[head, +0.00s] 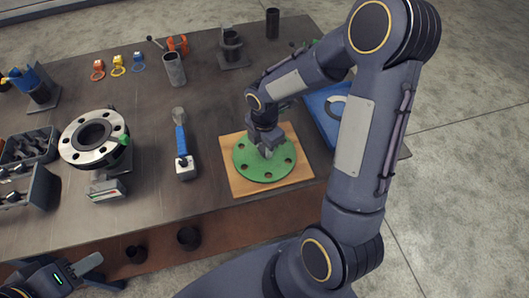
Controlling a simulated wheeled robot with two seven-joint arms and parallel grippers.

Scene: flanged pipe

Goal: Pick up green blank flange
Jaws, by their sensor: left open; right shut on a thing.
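The green blank flange (251,168) is a flat round disc with bolt holes around its rim. It lies on, or very close above, a square wooden board (238,188) on the table; I cannot tell which. My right gripper (267,151) comes down over the flange's middle and is shut on it; the fingertips are partly hidden by the wrist. My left gripper (82,270) is at the lower left, open and empty, in front of the table edge and away from the flange.
A metal pipe flange (76,154) on a stand is at the left. A blue-handled tool (181,145) lies between it and the board. A blue tray (316,102) is right of the board, partly behind my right arm. Cups and coloured tags stand at the back.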

